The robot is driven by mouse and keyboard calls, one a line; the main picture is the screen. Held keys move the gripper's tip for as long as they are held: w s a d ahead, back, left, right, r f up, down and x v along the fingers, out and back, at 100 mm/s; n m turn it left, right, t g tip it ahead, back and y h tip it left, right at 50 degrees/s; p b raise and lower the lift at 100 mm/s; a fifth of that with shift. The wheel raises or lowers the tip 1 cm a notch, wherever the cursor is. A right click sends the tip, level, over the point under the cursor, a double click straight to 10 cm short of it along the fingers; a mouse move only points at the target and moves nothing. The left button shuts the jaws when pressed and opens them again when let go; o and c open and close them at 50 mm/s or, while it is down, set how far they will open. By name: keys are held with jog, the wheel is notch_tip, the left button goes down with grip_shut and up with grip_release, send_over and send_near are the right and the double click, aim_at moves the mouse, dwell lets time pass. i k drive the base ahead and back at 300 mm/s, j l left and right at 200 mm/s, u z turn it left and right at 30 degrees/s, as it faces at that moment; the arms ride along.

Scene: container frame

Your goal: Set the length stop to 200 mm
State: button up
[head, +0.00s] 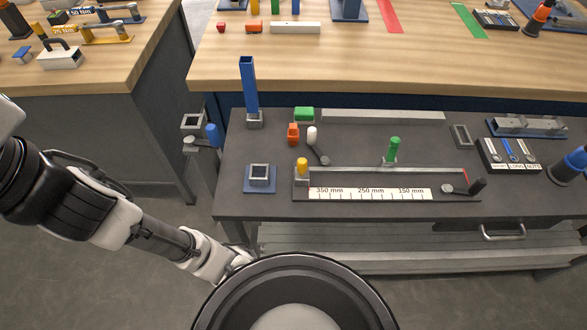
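The length stop fixture lies on the dark bench, with a white scale (371,193) marked 350, 250 and 150 mm from left to right. A yellow-knobbed block (302,169) sits at the left end, with a thin red line beside it near the scale's left end. A green handle (394,150) stands upright behind the scale, between the 250 and 150 labels. A black-handled lever (477,186) is at the right end. I cannot tell which part is the sliding stop. My arm reaches from the left towards the bottom middle; my gripper is not visible.
Right are a tool tray (509,156) and blue-handled item (570,164). A wooden table (350,60) is behind.

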aim_at(302, 170)
jog(key=j+z, duration=0.4)
jog(key=k+j+z, duration=0.1)
jog(key=z, duration=0.25)
jog(key=k+j+z, duration=0.15)
jog(key=j+z, duration=0.25)
